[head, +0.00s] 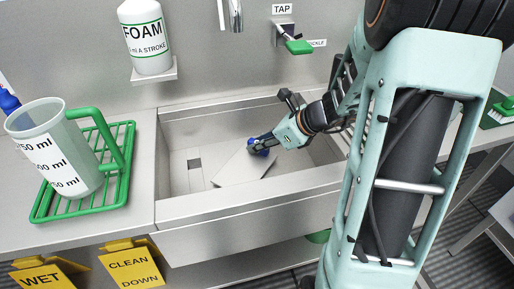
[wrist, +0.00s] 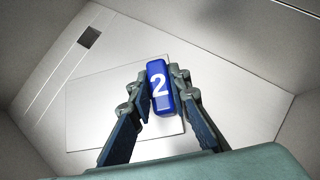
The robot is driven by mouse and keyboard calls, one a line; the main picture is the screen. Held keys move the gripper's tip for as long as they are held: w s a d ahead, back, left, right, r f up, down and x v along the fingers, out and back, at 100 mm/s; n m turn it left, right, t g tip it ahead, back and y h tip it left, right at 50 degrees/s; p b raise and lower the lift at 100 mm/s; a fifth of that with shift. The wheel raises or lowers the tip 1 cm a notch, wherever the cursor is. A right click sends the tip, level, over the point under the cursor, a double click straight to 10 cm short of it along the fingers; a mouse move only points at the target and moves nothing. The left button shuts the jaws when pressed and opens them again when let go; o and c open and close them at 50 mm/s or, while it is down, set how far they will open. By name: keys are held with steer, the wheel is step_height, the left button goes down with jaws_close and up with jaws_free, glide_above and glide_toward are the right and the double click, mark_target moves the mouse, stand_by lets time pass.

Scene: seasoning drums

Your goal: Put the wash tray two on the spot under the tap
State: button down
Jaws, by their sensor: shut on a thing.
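The wash tray two (head: 236,171) is a flat pale plate inside the sink, lying at an angle to the sink walls. It has a blue handle marked "2" (wrist: 160,87), which shows clearly in the wrist view. My gripper (head: 255,145) is shut on that blue handle, one finger on each side of it. In the wrist view the tray plate (wrist: 95,110) spreads out below the fingers. I cannot tell whether the plate touches the sink floor. The tap (head: 230,14) hangs from the top of the head view, above the back of the sink. No marked spot is clear to me.
The steel sink (head: 250,207) has walls close around my gripper. A dark square opening (wrist: 89,37) is in its floor. A measuring jug (head: 60,150) stands on a green rack (head: 118,180) at left. A foam bottle (head: 146,40) and green tap lever (head: 299,47) are on the back wall.

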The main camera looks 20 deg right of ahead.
steer(key=shift+s+a+f, duration=0.1)
steer(key=shift+a+f, duration=0.15)
steer(key=shift+f, duration=0.2)
steer(key=c, duration=1.8)
jaws_free()
steer(key=shift+r, duration=0.2)
steer(key=p+v, duration=0.4)
steer(key=v, duration=0.7)
steer(key=shift+s+d+r, duration=0.25)
steer(key=shift+r, duration=0.1)
